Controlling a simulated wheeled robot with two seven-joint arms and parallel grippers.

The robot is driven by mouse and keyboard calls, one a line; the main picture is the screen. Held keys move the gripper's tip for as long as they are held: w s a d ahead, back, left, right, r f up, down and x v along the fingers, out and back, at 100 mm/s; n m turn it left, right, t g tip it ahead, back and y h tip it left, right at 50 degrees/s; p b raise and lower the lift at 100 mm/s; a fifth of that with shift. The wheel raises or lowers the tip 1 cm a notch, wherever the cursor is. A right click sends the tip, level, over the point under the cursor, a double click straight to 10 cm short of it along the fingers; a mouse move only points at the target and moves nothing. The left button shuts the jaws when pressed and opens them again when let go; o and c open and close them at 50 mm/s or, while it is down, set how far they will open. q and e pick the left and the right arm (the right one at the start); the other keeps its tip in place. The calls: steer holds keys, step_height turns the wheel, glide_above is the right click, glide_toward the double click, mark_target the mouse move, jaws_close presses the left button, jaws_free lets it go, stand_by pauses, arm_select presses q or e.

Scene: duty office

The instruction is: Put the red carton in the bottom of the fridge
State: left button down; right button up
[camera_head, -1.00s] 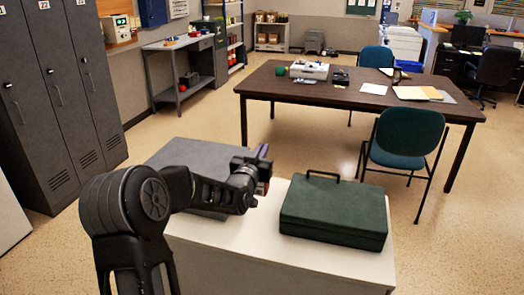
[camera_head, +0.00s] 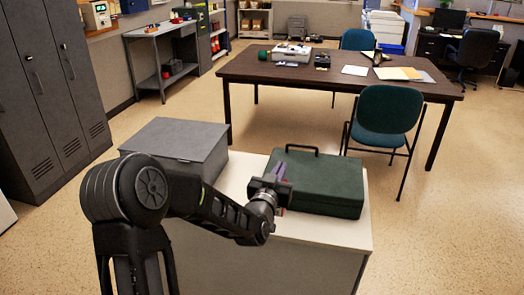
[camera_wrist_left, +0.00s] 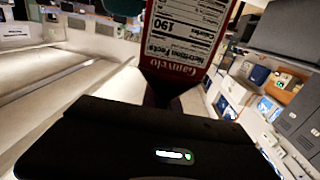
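The red carton (camera_wrist_left: 182,40) fills the top middle of the left wrist view, with a white nutrition label facing the camera. In the head view only small red and purple bits show at my left gripper (camera_head: 272,186), so most of the carton is hidden there. My left gripper appears shut on the carton and holds it above or just in front of the white cabinet. Its fingertips are mostly hidden. My right gripper is in neither view. I cannot make out the fridge; only a sliver of a pale surface shows at the far left edge.
A white-topped cabinet (camera_head: 335,232) bears a dark green case (camera_head: 325,185) right behind the gripper. A grey box (camera_head: 172,136) is to its left. A brown table (camera_head: 340,85) with a teal chair (camera_head: 387,110) stands beyond. Grey lockers (camera_head: 45,90) line the left. Open floor lies right.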

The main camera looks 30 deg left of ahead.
arm_select(q)
steer(key=s+d+f+m+h+b, duration=0.2)
steer(key=s+d+f+h+b, duration=0.1)
steer(key=d+f, duration=1.2)
steer(key=d+h+b, duration=0.1)
steer(key=d+b, duration=0.1)
steer(key=shift+s+d+m+t+b, duration=0.2)
steer(key=shift+m+t+b, duration=0.1)
steer(key=shift+m+b, duration=0.1)
